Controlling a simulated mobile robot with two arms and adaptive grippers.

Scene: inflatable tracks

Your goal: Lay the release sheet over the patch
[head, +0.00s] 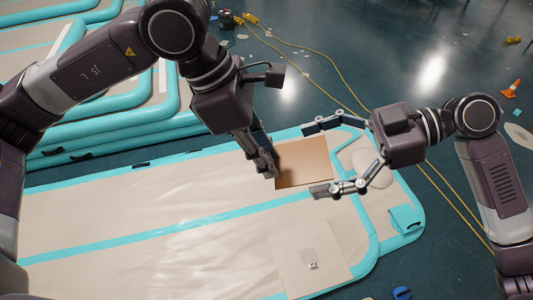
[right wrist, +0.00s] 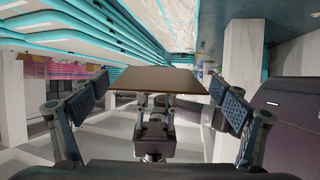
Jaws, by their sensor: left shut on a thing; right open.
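A flat brown sheet (head: 304,165), which looks like the release sheet, is held at its left edge by my left gripper (head: 264,158), shut on it above the mat. My right gripper (head: 314,159) is open, its fingers spread at the sheet's right side. In the right wrist view the sheet (right wrist: 155,81) shows nearly edge-on between the open fingers of the right gripper (right wrist: 158,103), with no visible contact. A round beige piece (head: 373,168) lies on the mat's right end, partly behind the right gripper; it may be the patch.
The beige inflatable mat (head: 130,240) has turquoise edges. A pale square piece (head: 305,250) with a small white item (head: 312,265) lies at its front. Stacked inflatables (head: 120,125) stand behind left. Yellow cables (head: 340,95) and an orange cone (head: 511,89) are on the floor.

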